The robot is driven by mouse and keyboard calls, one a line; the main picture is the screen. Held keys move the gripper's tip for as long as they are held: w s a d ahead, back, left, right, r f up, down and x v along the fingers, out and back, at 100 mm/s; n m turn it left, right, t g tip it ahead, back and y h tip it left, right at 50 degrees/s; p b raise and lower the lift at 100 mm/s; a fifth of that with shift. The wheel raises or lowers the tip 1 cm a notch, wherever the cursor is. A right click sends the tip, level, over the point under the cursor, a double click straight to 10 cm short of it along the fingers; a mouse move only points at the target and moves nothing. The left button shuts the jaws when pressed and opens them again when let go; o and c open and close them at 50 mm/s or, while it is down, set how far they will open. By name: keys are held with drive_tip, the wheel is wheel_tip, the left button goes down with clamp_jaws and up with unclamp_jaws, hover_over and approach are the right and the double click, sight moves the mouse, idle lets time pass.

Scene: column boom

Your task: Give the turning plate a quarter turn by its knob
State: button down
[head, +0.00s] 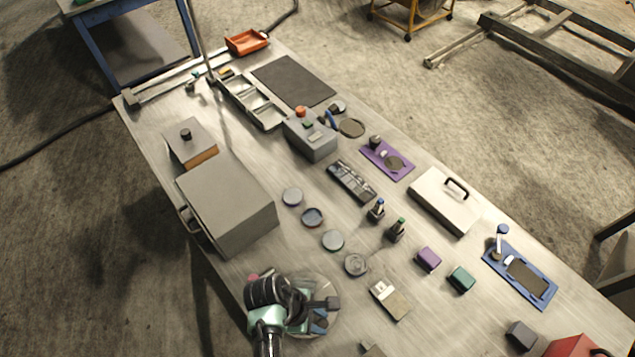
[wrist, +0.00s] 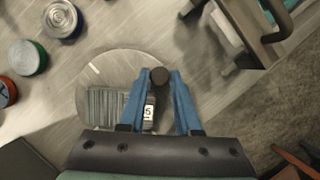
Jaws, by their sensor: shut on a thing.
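The turning plate is a round, pale, glassy-looking disc (head: 333,291) at the bench's near edge in the head view, largely covered by my arm. A dark round knob (wrist: 160,76) shows between my blue fingertips. My gripper (wrist: 162,80) is shut on the knob; it also shows over the plate in the head view (head: 318,318).
Several round tins (head: 333,240) stand just beyond the plate. A large grey box (head: 226,205) with a side handle is to the left; it also shows at the wrist view's upper right (wrist: 245,40). A small card-like block (head: 390,299) lies right of the plate.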

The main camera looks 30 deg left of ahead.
drive_tip(key=c, duration=0.6)
unclamp_jaws()
drive_tip(key=b+v, duration=0.1)
drive_tip(key=v, duration=1.2)
